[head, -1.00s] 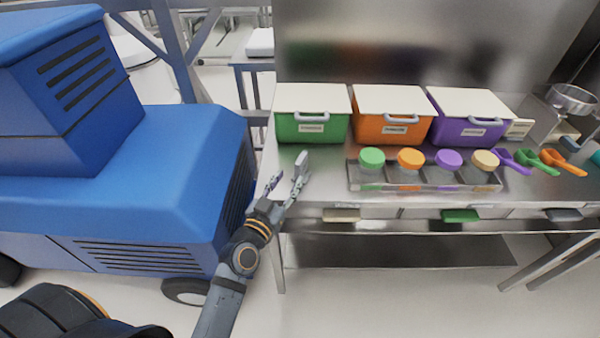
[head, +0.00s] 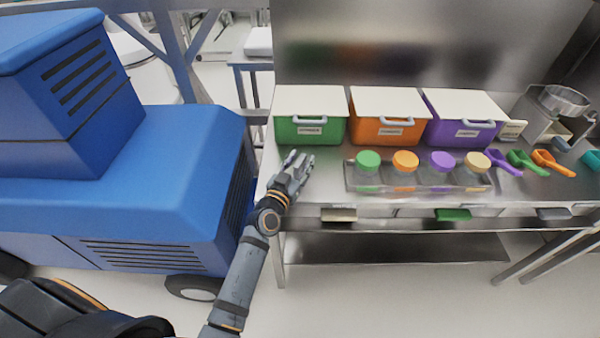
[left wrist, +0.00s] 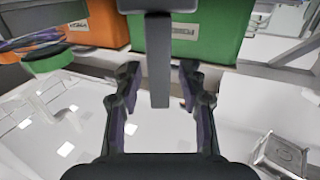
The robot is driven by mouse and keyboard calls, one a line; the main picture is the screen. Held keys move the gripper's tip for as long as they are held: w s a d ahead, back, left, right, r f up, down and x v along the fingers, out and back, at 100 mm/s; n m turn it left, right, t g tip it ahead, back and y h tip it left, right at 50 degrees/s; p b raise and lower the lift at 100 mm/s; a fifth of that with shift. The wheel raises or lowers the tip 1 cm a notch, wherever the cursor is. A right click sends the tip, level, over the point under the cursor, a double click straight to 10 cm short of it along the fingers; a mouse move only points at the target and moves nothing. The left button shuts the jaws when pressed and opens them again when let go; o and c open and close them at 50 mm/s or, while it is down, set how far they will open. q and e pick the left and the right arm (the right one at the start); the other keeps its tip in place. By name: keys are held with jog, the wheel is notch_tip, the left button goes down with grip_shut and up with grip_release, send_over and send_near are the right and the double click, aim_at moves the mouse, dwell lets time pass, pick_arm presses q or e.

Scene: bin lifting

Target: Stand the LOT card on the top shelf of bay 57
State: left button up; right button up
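A small pale card (head: 512,130) with dark marks stands on the steel bench, just right of the purple bin; its writing is too small to read, so I cannot tell if it is the LOT card. No shelf marked bay 57 can be made out. My left gripper (head: 302,160) is over the bench's left end, in front of the green bin and left of the jar tray. In the left wrist view its two fingers (left wrist: 158,92) stand apart. A grey bar shows between them in that view; I cannot tell what it is. My right gripper is out of view.
Green (head: 310,125), orange (head: 385,130) and purple (head: 455,132) lidded bins line the bench back. A clear tray (head: 420,186) holds several jars. Scoops (head: 525,163) lie at the right. A blue machine (head: 120,180) stands close left of the bench.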

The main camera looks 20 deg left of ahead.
pick_arm(q)
grip_shut()
jog(key=shift+r, duration=0.15)
